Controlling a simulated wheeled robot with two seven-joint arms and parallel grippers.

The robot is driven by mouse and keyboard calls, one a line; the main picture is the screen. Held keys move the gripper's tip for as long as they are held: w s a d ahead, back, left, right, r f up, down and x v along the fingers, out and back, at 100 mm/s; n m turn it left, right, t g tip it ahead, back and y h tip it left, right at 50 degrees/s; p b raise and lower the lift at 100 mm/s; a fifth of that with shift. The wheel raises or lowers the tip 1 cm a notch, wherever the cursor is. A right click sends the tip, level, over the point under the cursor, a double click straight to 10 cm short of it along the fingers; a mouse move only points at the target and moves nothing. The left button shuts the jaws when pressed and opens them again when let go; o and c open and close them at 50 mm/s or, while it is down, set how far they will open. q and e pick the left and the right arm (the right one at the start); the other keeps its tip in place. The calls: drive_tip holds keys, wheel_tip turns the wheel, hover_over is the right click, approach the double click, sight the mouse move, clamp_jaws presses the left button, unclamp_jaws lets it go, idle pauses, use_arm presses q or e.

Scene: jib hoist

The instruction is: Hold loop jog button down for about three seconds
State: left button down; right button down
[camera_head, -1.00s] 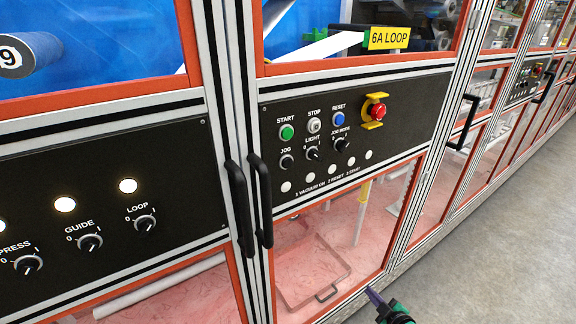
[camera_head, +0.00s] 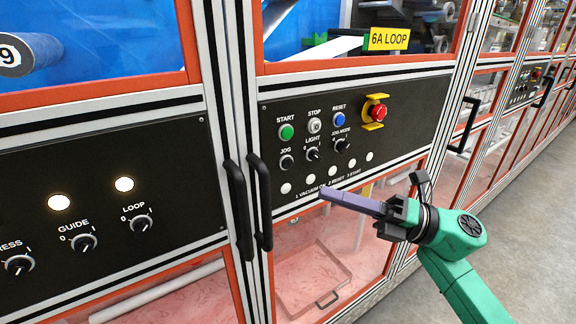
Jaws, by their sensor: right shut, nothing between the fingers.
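The black loop control panel (camera_head: 400,104) sits under a yellow "6A LOOP" sign (camera_head: 389,39). Its dark jog button (camera_head: 287,162), labelled JOG, is at the panel's left, below the green start button (camera_head: 286,132). My right gripper (camera_head: 326,192) comes in from the lower right, its purple fingers shut with nothing between them. In the picture its tips are at the panel's lower edge, right of and below the jog button and apart from it. The fingers cover part of the lettering under the white lamps. My left gripper is not in view.
The light knob (camera_head: 312,154), jog-mode knob (camera_head: 341,146), blue reset button (camera_head: 338,119) and red emergency stop (camera_head: 377,112) share the panel. Two black door handles (camera_head: 260,200) stand out at its left. Grey floor (camera_head: 525,185) is clear at the right.

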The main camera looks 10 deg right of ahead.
sight(287, 164)
drive_tip(key=shift+w+d, duration=0.1)
drive_tip(key=shift+w, duration=0.05)
drive_tip(key=shift+w+a+p, duration=0.4)
drive_tip(key=shift+w+a, duration=0.15)
drive_tip(key=shift+w, duration=0.8)
drive_tip(key=shift+w+a+p, duration=0.45)
drive_tip(key=shift+w+a, duration=0.1)
drive_tip(key=shift+w, duration=0.85)
drive_tip(key=shift+w+a+p, duration=0.4)
drive_tip(key=shift+w+a, duration=0.15)
drive_tip(key=shift+w, duration=0.8)
drive_tip(key=shift+w, duration=0.1)
drive_tip(key=shift+w+a, duration=0.15)
drive_tip(key=shift+w, duration=0.15)
